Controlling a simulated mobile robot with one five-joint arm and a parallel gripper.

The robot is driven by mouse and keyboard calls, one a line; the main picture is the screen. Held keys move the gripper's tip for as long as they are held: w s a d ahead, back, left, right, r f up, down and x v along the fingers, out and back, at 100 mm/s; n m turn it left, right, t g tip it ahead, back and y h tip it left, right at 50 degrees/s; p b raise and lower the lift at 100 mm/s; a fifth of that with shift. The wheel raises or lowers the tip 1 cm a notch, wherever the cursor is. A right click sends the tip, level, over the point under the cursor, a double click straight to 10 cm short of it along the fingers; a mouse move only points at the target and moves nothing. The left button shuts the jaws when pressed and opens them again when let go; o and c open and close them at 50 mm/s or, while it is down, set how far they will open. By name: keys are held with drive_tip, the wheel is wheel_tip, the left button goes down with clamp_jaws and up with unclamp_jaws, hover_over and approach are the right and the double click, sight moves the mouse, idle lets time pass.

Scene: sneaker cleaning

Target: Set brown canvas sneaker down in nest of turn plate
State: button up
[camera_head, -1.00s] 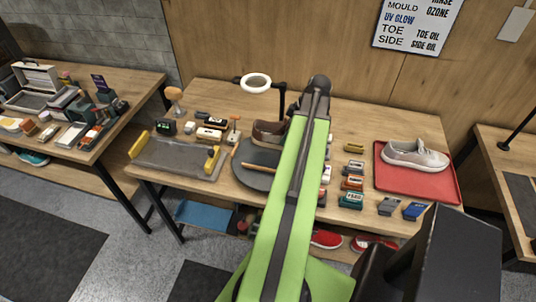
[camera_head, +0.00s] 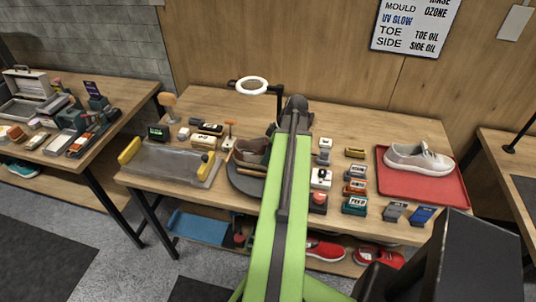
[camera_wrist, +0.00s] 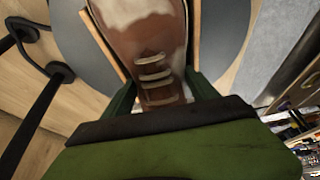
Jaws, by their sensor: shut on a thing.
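The brown canvas sneaker (camera_head: 252,152) is over the turn plate (camera_head: 240,184), a dark grey disc on the middle table. My gripper (camera_wrist: 160,92) is shut on the sneaker, with a green finger on each side; the sneaker (camera_wrist: 153,62) also shows in the wrist view. Pale wooden rails of the nest (camera_wrist: 104,45) run along both sides of the sneaker in that view. Whether the sole touches the plate cannot be told. In the head view my green arm hides the gripper and the plate's right part.
A ring lamp (camera_head: 252,86) stands behind the plate. A grey tray with yellow grips (camera_head: 168,163) is to the left. Small boxes (camera_head: 355,188) and a red mat (camera_head: 420,188) with a pale sneaker (camera_head: 418,158) are to the right.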

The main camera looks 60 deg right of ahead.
drive_tip(key=shift+f, duration=0.1)
drive_tip(key=o, duration=1.8)
drive_tip(key=shift+r+p, duration=0.35)
drive_tip(key=shift+r, duration=0.15)
drive_tip(key=p+v, duration=1)
drive_tip(key=v, duration=0.1)
drive_tip(key=shift+s+r, duration=0.1)
drive_tip(key=shift+s, duration=0.05)
